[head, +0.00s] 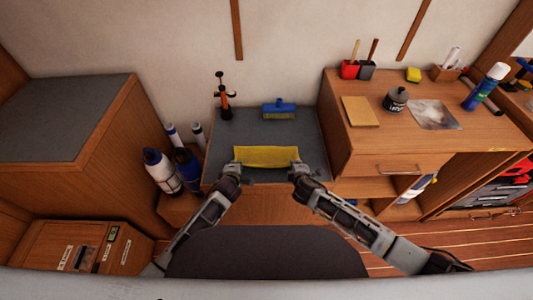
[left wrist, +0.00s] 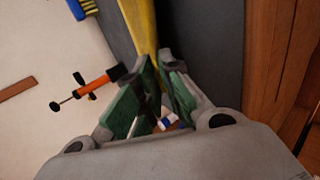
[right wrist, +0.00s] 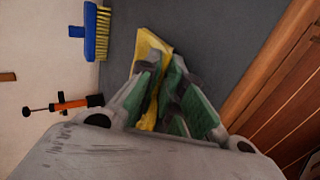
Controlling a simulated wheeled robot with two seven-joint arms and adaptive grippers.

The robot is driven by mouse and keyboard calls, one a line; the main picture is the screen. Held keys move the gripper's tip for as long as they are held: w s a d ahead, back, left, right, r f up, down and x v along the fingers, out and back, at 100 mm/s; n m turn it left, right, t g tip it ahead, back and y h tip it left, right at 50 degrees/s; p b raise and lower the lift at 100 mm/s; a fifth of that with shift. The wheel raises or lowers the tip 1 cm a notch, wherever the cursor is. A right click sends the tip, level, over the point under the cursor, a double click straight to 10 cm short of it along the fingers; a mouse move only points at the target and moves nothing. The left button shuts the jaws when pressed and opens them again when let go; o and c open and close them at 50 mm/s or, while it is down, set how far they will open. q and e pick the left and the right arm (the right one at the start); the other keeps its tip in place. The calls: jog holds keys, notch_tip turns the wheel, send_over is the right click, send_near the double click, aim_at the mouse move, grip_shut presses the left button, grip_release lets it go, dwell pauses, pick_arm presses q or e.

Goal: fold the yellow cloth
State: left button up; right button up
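The yellow cloth (head: 266,156) is a wide strip along the near edge of the dark grey worktop, its near side towards me. My left gripper (head: 240,171) is at its near left corner; in the left wrist view the cloth (left wrist: 145,28) runs to the narrow gap between the fingertips, which look closed on its edge. My right gripper (head: 298,170) is at the near right corner; in the right wrist view the cloth (right wrist: 150,50) passes between the green finger pads, which look closed on it. The fingers partly hide both corners.
A blue brush (head: 279,108) and an orange-handled tool (head: 225,100) stand behind the cloth on the grey worktop (head: 247,128). Bottles (head: 162,172) stand at the left. A higher wooden cabinet (head: 370,150) bounds the right. Bare worktop lies between cloth and brush.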

pick_arm(q)
jog(key=o, duration=0.6)
pick_arm(e)
jog(key=o, duration=0.6)
pick_arm(q)
jog(key=shift+o, duration=0.2)
pick_arm(e)
jog(key=shift+o, duration=0.2)
